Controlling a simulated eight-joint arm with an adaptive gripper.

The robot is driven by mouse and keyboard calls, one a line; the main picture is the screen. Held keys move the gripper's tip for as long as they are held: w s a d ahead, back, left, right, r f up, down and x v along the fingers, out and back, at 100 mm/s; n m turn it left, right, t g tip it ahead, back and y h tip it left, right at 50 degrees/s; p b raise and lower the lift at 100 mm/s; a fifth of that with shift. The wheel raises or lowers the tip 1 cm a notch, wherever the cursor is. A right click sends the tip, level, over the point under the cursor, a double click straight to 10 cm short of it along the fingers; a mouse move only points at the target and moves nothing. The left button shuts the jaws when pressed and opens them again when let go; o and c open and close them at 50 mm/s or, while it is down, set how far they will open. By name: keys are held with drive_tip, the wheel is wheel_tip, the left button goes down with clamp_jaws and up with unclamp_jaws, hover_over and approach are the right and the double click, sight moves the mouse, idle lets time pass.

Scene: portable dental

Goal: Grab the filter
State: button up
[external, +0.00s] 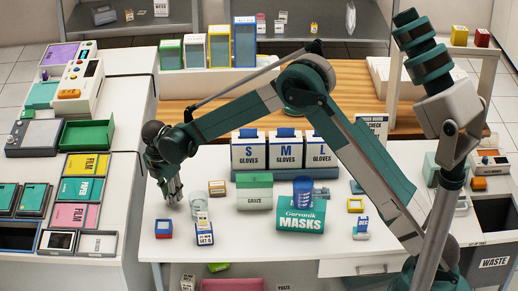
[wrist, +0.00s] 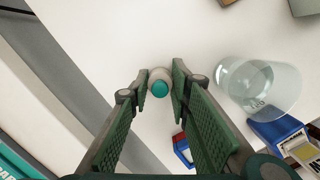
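A small beige cylinder with a teal end (wrist: 159,84), possibly the filter, stands on the white table, its teal end facing the wrist camera. I see no readable label on it. My gripper (wrist: 158,82) points down with its green-padded fingers on either side of the cylinder. A narrow gap shows on its left, and the right finger is very close to it. In the external view my gripper (external: 173,194) is low over the left part of the white table, and the cylinder cannot be made out there.
A clear cup (wrist: 258,88) stands just right of the fingers. A blue box (wrist: 283,138) and a small red-and-blue box (wrist: 182,148) are close by. In the external view, the gauze box (external: 254,193) and masks box (external: 300,221) stand farther right. The table's left edge is near.

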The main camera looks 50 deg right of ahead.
drive_tip(key=shift+r, duration=0.1)
idle(0.3)
drive_tip(key=shift+r+p, duration=0.5)
drive_tip(key=shift+r, duration=4.4)
drive_tip(key=shift+d, duration=0.1)
